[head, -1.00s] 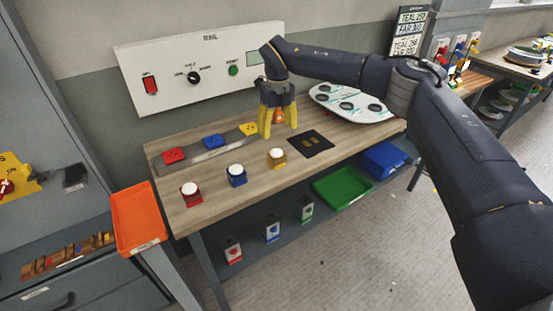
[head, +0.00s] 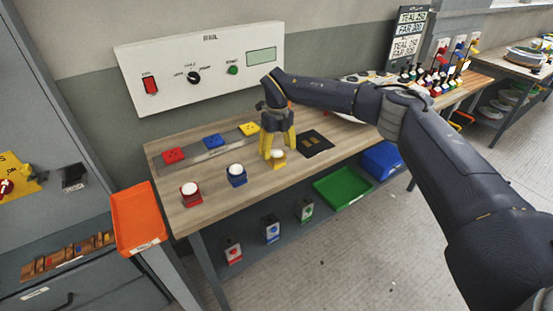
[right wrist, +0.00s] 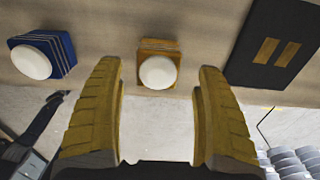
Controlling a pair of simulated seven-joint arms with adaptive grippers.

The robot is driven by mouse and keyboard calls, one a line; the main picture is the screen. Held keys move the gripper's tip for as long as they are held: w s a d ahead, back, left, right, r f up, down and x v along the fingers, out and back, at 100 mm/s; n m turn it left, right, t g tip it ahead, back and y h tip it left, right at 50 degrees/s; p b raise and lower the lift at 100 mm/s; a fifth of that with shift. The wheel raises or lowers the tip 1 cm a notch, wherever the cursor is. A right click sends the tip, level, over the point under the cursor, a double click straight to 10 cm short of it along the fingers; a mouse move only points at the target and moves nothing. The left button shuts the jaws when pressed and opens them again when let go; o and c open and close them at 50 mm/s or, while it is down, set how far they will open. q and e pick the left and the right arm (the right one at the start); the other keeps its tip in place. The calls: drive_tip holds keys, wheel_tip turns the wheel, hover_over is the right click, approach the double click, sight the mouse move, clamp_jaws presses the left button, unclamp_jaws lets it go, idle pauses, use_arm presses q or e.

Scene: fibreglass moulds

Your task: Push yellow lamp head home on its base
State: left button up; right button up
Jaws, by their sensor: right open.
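The yellow lamp (head: 278,163) stands on the bench at the right end of a row of three, with a white dome on a square yellow body. In the right wrist view the yellow lamp (right wrist: 158,72) is upright, its dome between and ahead of the fingers. I cannot tell whether a gap remains between its head and base. My right gripper (head: 278,153) is open, pointing down, with its yellow fingers either side of the lamp in the head view. In the wrist view there is clear space between each finger and the lamp. My left gripper is not in view.
A blue lamp (head: 236,174) and a red lamp (head: 190,193) stand to the left. A black pad (head: 315,143) lies close on the right. Flat red, blue and yellow blocks (head: 248,129) sit behind on a grey strip. An orange tray (head: 139,217) is at the left end.

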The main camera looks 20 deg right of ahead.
sight(276, 160)
drive_tip(key=shift+f, duration=0.1)
drive_tip(key=shift+a+f, duration=0.15)
drive_tip(key=shift+f, duration=2.35)
drive_tip(key=c, duration=1.2)
